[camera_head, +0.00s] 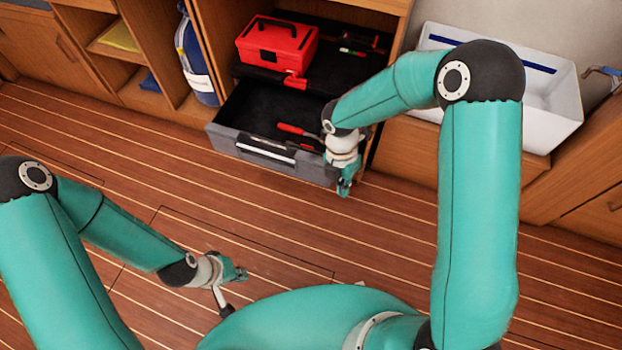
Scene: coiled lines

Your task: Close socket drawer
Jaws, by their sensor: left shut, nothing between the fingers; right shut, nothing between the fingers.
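The socket drawer (226,139) is a dark grey drawer with a light handle (265,150) on its front. It stands pulled out from under a black case in the wooden cabinet. A red-handled tool (292,129) lies inside it. My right gripper (344,188) is shut and empty, pointing down in front of the drawer's right end; I cannot tell whether it touches the front. My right wrist hides the drawer's right corner. My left gripper (240,274) is shut and empty, low over the floor, well away from the drawer.
A red toolbox (277,42) sits on the black case top (340,72) above the drawer. A blue bottle (196,65) stands in the compartment to the left. A white bin (565,105) is at the right. The plank floor (130,160) in front is clear.

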